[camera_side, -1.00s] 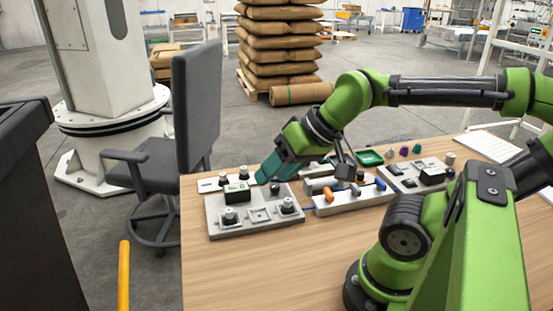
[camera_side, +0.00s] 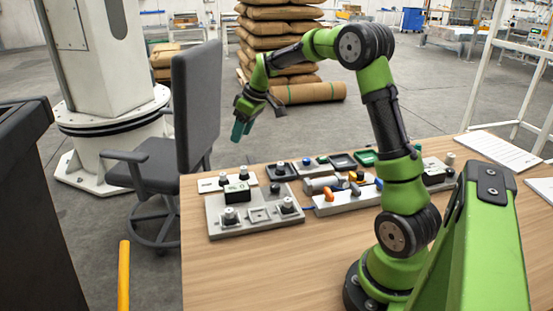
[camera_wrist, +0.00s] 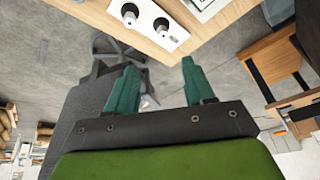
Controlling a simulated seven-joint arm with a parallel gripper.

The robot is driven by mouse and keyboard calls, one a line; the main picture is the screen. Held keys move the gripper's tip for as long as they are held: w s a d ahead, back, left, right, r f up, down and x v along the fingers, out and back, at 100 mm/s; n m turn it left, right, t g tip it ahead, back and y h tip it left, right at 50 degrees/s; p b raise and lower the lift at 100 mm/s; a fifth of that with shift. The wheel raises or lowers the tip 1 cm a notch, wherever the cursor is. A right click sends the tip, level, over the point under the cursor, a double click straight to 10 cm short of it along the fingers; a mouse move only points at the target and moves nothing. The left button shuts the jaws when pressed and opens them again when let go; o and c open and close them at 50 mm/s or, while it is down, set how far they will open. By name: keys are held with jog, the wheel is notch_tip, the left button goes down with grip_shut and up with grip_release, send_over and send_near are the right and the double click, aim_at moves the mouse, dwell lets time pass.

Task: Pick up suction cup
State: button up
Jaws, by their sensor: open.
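My gripper (camera_side: 241,132) is open and empty, raised in the air above the far left edge of the table. Its teal fingers stand apart in the wrist view (camera_wrist: 159,64), with floor and chair behind them. Similar fittings (camera_side: 230,216) stand on the grey fixture plate (camera_side: 245,229), near a black block (camera_side: 236,193) and an empty square recess. I cannot tell which piece is the suction cup.
A white strip (camera_side: 340,205) with orange and blue levers lies right of the fixture. An office chair (camera_side: 195,110) stands close to the table's left edge. The table front (camera_side: 260,275) is clear.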

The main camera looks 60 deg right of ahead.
jog(key=r+n, duration=0.1)
send_over(223, 174)
jog(key=s+d, duration=0.1)
jog(key=s, duration=0.1)
jog(key=shift+n, duration=0.3)
notch_tip(223, 174, down, 11)
jog(key=shift+f, duration=0.1)
jog(key=x, duration=0.5)
jog(key=shift+s+a, duration=0.1)
grip_shut()
